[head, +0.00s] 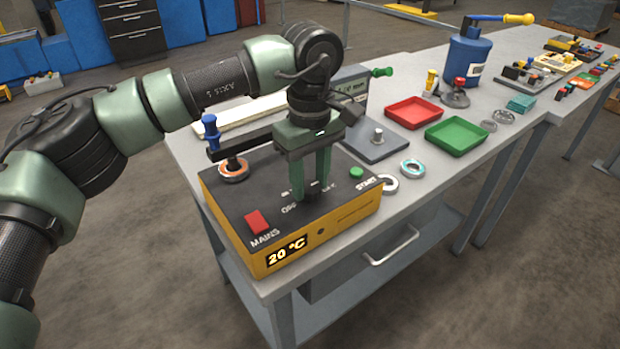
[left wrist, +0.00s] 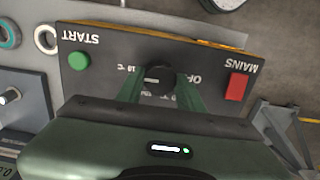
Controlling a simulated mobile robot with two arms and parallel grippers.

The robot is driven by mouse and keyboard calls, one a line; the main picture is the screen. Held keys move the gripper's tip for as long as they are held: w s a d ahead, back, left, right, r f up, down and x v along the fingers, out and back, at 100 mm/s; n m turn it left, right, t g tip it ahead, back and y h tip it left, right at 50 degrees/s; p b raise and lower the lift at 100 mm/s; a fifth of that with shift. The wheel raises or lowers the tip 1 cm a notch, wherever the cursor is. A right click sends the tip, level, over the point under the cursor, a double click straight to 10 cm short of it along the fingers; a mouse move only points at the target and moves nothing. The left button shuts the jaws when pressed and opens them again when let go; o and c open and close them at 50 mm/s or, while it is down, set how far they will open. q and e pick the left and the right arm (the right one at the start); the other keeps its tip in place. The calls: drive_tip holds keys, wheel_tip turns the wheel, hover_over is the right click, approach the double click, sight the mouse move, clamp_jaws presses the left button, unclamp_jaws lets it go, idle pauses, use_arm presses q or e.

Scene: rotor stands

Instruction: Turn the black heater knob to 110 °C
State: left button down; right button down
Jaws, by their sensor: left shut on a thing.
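The yellow heater box (head: 333,217) with a black top stands at the near left end of the bench. Its display (head: 287,250) reads 20 °C. The black heater knob (left wrist: 157,78) shows in the left wrist view, in the middle of the panel between the green START button (left wrist: 79,61) and the red MAINS switch (left wrist: 236,86). My left gripper (head: 312,196) points straight down and is shut on the knob, with one green finger on each side of it. In the head view the fingers mostly hide the knob. My right gripper is not in view.
A post with an orange-ringed part (head: 233,169) and a blue-handled arm (head: 211,132) stand at the heater's back left. Rings (head: 412,168), a grey plate with a peg (head: 377,150), a red tray (head: 413,112) and a green tray (head: 456,136) lie to the right.

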sight(311, 186)
use_arm(q)
drive_tip(key=shift+r, duration=0.15)
idle(0.3)
drive_tip(key=c, duration=0.9)
unclamp_jaws()
wheel_tip(311, 186, up, 8)
drive_tip(key=shift+f, duration=0.15)
